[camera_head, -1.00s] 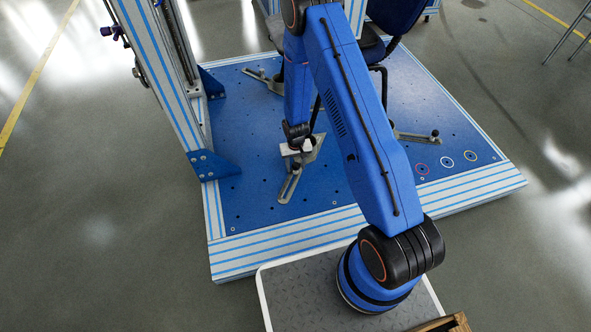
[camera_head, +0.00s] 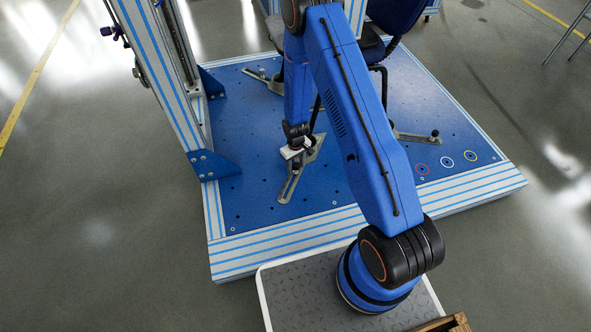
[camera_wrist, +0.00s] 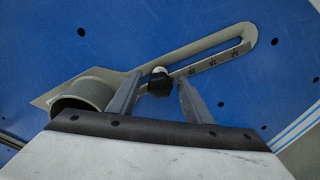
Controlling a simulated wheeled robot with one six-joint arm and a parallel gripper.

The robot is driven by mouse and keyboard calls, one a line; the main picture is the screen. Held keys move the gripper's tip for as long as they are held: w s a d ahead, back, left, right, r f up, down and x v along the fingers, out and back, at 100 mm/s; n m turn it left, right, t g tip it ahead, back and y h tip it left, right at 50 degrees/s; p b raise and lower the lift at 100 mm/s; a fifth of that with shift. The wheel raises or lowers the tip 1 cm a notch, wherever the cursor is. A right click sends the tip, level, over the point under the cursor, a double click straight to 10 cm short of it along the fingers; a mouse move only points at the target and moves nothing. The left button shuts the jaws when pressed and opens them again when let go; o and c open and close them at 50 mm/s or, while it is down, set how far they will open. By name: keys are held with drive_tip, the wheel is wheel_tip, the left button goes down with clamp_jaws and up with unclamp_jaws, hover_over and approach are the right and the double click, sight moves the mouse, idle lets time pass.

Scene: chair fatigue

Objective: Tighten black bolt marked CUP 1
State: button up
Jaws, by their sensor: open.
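The black bolt (camera_wrist: 160,83) shows in the wrist view as a dark knob with a pale top, on the slotted grey bracket (camera_wrist: 225,45). A grey cup (camera_wrist: 85,93) stands at the bracket's left end. My gripper (camera_wrist: 157,85) is open, with one finger on each side of the bolt. I cannot tell whether the fingers touch it. In the head view my gripper (camera_head: 295,155) is low over the same bracket (camera_head: 290,186), and it hides the bolt there.
The blue platform (camera_head: 255,190) carries two other brackets, at the back (camera_head: 262,78) and at the right (camera_head: 415,137). A striped upright frame (camera_head: 160,75) stands at left. A dark chair (camera_head: 395,20) is behind my arm. Coloured rings (camera_head: 447,162) mark the right front corner.

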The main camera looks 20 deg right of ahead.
drive_tip(key=shift+n, duration=2)
drive_tip(key=c, duration=1.1)
drive_tip(key=shift+o, duration=0.2)
drive_tip(key=shift+m, duration=2)
drive_tip(key=shift+m, duration=2)
